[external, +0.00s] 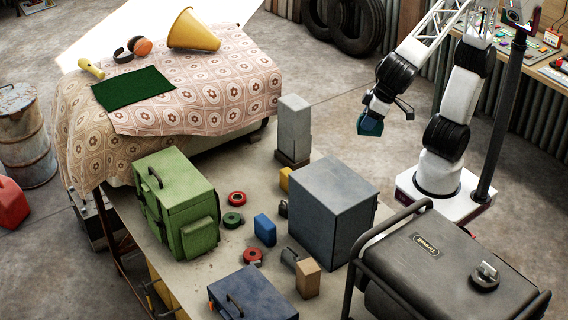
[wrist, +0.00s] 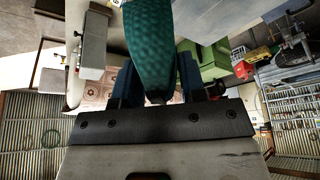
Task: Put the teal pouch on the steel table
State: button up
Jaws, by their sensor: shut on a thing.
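The teal pouch (external: 369,124) hangs at the end of my gripper (external: 377,107), in the air to the right of the large grey box. In the wrist view the teal pouch (wrist: 150,45) has a textured surface and sits between the two fingers of my gripper (wrist: 157,78), which is shut on it. Its far end runs out of the top of that view. The grey table top (external: 255,175), which I take as the steel table, is in the middle of the external view, to the left of and below the pouch.
The table carries a green case (external: 180,205), a large grey box (external: 333,208), a grey block tower (external: 294,125), a blue case (external: 252,294) and several small items. A black generator (external: 440,270) stands at the front right. Bare table shows behind the red tape roll (external: 237,198).

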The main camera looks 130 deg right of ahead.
jog(key=w+d+m, duration=0.2)
jog(key=w+d, duration=1)
jog(key=d, duration=0.4)
jog(key=w+d+m+g, duration=0.1)
jog(key=w+d, duration=0.2)
jog(key=d, duration=0.9)
jog(key=w+d+m+g, duration=0.1)
jog(key=w+d, duration=0.1)
jog(key=d, duration=0.9)
notch_tip(320, 180, down, 25)
jog(key=h, duration=0.1)
jog(key=shift+w+d+f+t, duration=0.15)
jog(key=shift+w+d+t, duration=0.05)
jog(key=shift+d+t, duration=0.15)
jog(key=shift+f, duration=0.15)
jog(key=shift+f, duration=3)
jog(key=shift+f, duration=1.85)
jog(key=shift+f, duration=0.1)
